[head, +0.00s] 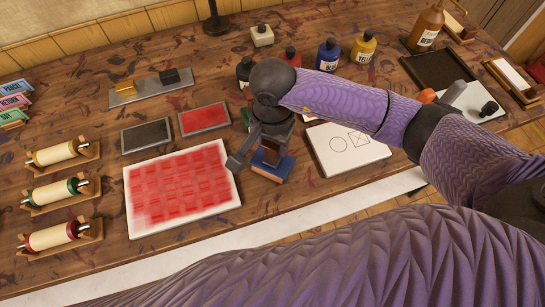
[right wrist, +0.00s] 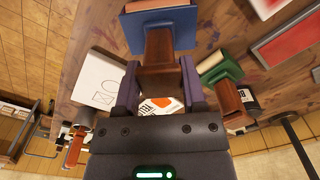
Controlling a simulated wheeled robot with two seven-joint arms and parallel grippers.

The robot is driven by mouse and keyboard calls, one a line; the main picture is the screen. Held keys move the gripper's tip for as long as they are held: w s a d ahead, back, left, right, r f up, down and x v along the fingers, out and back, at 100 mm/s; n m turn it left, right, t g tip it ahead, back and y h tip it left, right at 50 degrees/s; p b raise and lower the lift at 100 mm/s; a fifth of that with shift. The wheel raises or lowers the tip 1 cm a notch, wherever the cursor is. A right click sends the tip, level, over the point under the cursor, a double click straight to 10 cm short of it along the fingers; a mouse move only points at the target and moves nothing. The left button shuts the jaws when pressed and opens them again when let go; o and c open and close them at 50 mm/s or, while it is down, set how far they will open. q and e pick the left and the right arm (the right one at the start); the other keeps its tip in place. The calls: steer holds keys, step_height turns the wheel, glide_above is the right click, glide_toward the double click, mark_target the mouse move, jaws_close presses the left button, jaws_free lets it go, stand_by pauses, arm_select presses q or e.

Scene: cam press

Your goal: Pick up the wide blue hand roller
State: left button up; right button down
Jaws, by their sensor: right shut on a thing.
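The wide blue hand roller (head: 272,168) has a blue head and a brown handle. In the head view it is near the table's front edge, beside the red-inked white slab. My right gripper (head: 275,136) is above it, pointing down. In the right wrist view the roller's blue head (right wrist: 160,28) is beyond the fingertips. My right gripper (right wrist: 160,78) is shut on its brown handle there. I cannot tell whether the blue head touches the table. My left gripper is in neither view.
The red-inked slab (head: 182,188) lies left of the roller. A white block with drawn shapes (head: 347,148) lies to its right. A green roller (right wrist: 219,68) stands close by, mostly hidden in the head view. Several ink bottles stand behind. Several rollers on wooden racks (head: 60,193) are at left.

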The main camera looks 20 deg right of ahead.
stand_by(0.4)
stand_by(0.8)
step_height(320, 180, up, 10)
steer(key=shift+r+p, duration=0.1)
steer(key=shift+p, duration=0.45)
steer(key=c, duration=0.8)
jaws_free()
jaws_close()
